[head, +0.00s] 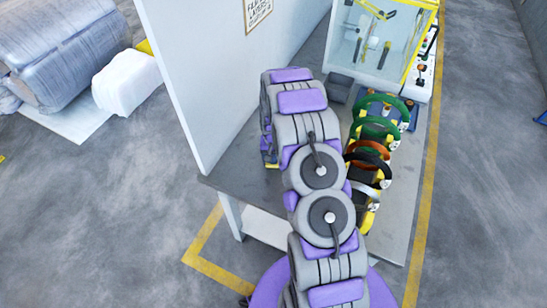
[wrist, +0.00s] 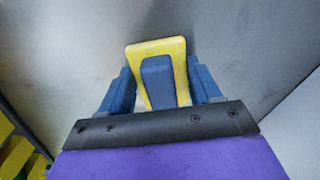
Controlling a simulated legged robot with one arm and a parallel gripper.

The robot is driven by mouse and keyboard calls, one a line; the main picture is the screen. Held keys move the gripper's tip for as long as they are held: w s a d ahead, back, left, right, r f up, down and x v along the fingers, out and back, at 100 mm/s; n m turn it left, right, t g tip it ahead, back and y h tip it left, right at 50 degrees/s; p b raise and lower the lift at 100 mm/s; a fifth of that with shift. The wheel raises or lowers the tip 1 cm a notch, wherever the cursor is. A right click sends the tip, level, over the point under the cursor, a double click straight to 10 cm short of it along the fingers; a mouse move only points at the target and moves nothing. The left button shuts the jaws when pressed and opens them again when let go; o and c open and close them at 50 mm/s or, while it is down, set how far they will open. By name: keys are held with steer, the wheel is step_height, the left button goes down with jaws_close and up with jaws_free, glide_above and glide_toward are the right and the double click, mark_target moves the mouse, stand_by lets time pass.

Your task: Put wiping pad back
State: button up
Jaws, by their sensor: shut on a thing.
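In the wrist view, my gripper (wrist: 158,82) is shut on the wiping pad (wrist: 143,51), a yellow pad with a blue grip piece (wrist: 158,80) between the two blue fingers. A grey surface fills the view behind the pad, and I cannot tell whether the pad touches it. In the head view, my purple and grey arm reaches over the grey table (head: 400,230) close to the white wall panel. A small bit of yellow (head: 270,165) shows low beside the arm near the table's left part. My fingers are hidden there by the arm.
A rack of green, orange and black ring-handled tools (head: 376,127) stands on the table right of my arm. A clear case with yellow edges (head: 378,45) stands behind it. The white panel (head: 225,70) closes off the left. Wrapped coils (head: 60,50) lie at far left.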

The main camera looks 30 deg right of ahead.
steer(key=o, duration=1.1)
steer(key=shift+f, duration=0.1)
steer(key=shift+d, duration=0.1)
